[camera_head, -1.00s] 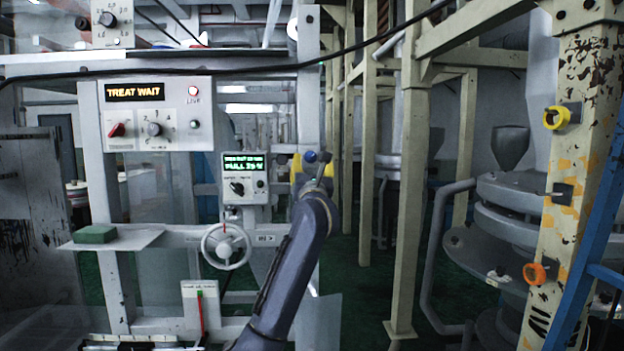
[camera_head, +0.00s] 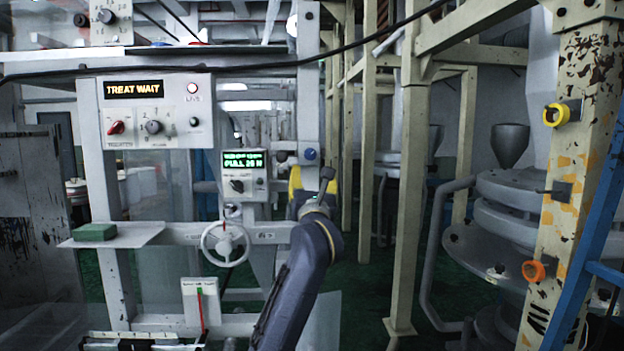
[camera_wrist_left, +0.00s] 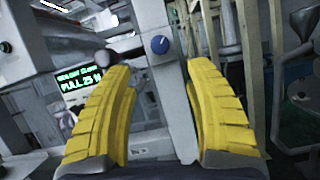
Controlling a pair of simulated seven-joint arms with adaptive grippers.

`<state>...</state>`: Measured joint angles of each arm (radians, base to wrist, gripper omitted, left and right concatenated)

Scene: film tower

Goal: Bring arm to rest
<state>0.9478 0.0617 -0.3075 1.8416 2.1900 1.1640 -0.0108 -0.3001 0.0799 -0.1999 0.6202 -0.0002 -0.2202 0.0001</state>
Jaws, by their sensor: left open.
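My left arm (camera_head: 300,275) rises from the bottom centre in the head view, and its yellow-fingered left gripper (camera_head: 312,180) is at its far end, partly hidden by the wrist. In the left wrist view the gripper (camera_wrist_left: 160,105) is open, its two ribbed yellow fingers wide apart with nothing between them. Beyond the fingers stand a grey post and a blue knob (camera_wrist_left: 159,45). The blue knob also shows in the head view (camera_head: 309,154), just above the gripper. My right gripper is not in view.
A panel reading TREAT WAIT (camera_head: 157,112) hangs at the left. A small box with a green PULL display (camera_head: 243,161) is left of the gripper. A white handwheel (camera_head: 225,243) sits below it. A green block (camera_head: 95,233) lies on a shelf. Cream posts (camera_head: 408,200) stand at the right.

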